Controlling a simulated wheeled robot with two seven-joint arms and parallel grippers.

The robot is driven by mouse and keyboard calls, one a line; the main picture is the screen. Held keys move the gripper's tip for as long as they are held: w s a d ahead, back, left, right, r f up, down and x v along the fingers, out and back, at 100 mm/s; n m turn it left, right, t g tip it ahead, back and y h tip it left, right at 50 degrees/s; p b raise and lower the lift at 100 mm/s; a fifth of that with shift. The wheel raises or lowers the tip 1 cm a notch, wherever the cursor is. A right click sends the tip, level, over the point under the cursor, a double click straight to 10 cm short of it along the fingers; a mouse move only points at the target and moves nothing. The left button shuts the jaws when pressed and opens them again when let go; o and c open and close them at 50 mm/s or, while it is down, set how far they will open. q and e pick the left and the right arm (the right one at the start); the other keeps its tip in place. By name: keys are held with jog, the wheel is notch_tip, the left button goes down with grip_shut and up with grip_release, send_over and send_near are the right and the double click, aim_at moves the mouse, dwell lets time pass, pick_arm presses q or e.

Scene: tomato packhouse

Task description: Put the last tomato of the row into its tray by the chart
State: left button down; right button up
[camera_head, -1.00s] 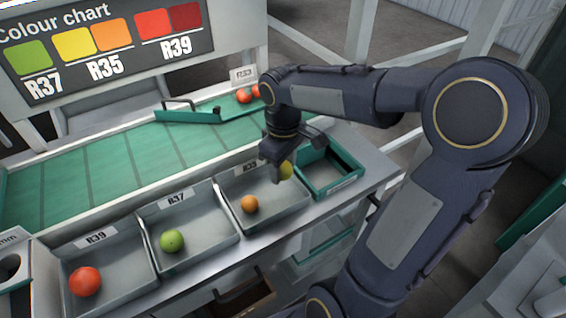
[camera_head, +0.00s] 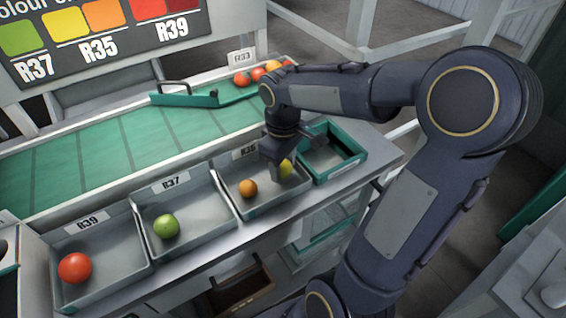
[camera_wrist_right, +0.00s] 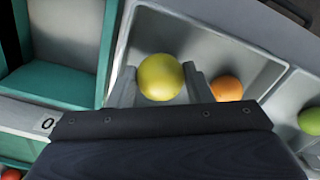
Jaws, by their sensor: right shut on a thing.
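My right gripper (camera_head: 280,172) is shut on a yellow tomato (camera_head: 286,170), at the right end of the R35 tray (camera_head: 235,201). The right wrist view shows the yellow tomato (camera_wrist_right: 160,77) between the two fingers (camera_wrist_right: 160,88). An orange tomato (camera_head: 248,188) lies in the same tray, apart from the held one. I cannot tell whether the yellow tomato touches the tray floor. The colour chart (camera_head: 95,38) pairs R35 with yellow and orange, R37 with green and R39 with red. My left gripper is out of view.
The R37 tray (camera_head: 190,251) holds a green tomato (camera_head: 166,226); the R39 tray (camera_head: 103,294) holds a red one (camera_head: 75,268). An empty green-rimmed crate (camera_head: 343,173) stands right of the R35 tray. Several tomatoes (camera_head: 258,74) sit behind the belt's green gate (camera_head: 190,99).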

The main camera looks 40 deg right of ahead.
jog(key=shift+f+b, duration=0.4)
jog(key=shift+f, duration=0.2)
dwell(0.3)
jog(key=o, duration=0.8)
jog(key=c, duration=0.3)
notch_tip(320, 180, up, 7)
jog(key=p, duration=0.6)
dwell(0.5)
